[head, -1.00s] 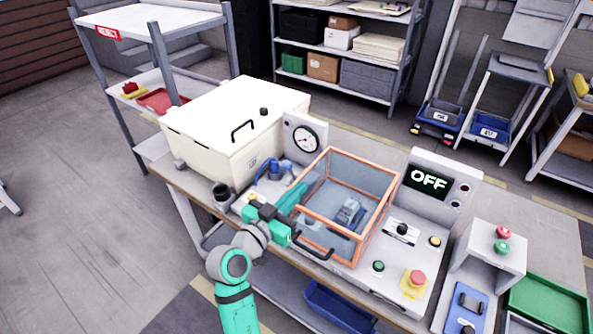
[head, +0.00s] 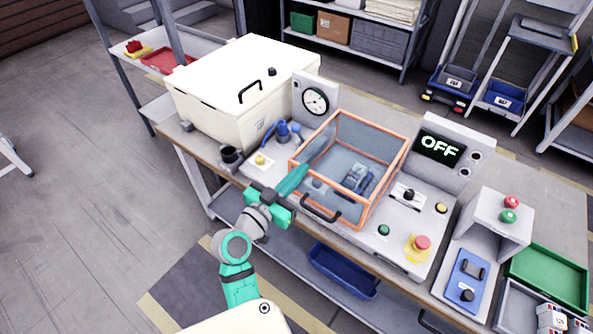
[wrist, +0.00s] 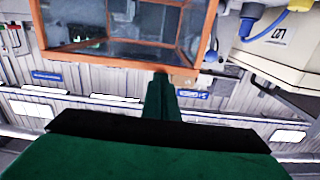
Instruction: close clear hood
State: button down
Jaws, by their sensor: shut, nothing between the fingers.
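The clear hood (head: 370,139) is a see-through box with an orange frame and a black bar handle (head: 319,212) low on its front. It sits down over the machine bed, around a dark blue-grey part (head: 357,180). My gripper (head: 303,168) is shut and empty, at the hood's left front side. I cannot tell whether its tips touch the hood. In the wrist view the shut green fingers (wrist: 162,100) point toward the orange frame of the hood (wrist: 120,60).
A cream chest (head: 245,95) and a dial gauge (head: 316,101) stand left of and behind the hood. A panel reading OFF (head: 440,147) stands to the right. Buttons, a red emergency stop (head: 421,243) and a green tray (head: 552,279) lie along the bench.

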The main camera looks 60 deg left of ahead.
jog(key=shift+s+a+f, duration=0.1)
jog(key=shift+s+f, duration=0.05)
jog(key=shift+f, duration=0.4)
jog(key=shift+s+f, duration=0.1)
jog(key=shift+f, duration=0.45)
notch_tip(320, 180, up, 5)
jog(key=s+d+f, duration=0.2)
jog(key=s+d, duration=0.2)
jog(key=s, duration=0.3)
jog(key=shift+s+d, duration=0.35)
jog(key=shift+s, duration=0.05)
jog(key=shift+f, duration=0.1)
jog(key=w+d+f+g+h, duration=0.1)
jog(key=w+d+f, duration=0.2)
jog(key=d+f, duration=0.3)
jog(key=w+d+f+n+g, duration=0.1)
jog(key=w+d+f, duration=0.1)
jog(key=d+f, duration=0.35)
jog(key=w+d+f+g+h, duration=0.1)
jog(key=w+d+f, duration=0.2)
jog(key=d+f, duration=0.3)
jog(key=s+d+r+m+t+h, duration=0.1)
jog(key=s+d, duration=0.4)
jog(key=d, duration=0.7)
jog(key=s+d+r+m+t+h, duration=0.1)
jog(key=s+d+m+h, duration=0.4)
jog(key=d, duration=0.8)
jog(key=shift+d+r+m+t, duration=0.15)
jog(key=shift+r+m+t, duration=0.15)
jog(key=shift+r, duration=0.55)
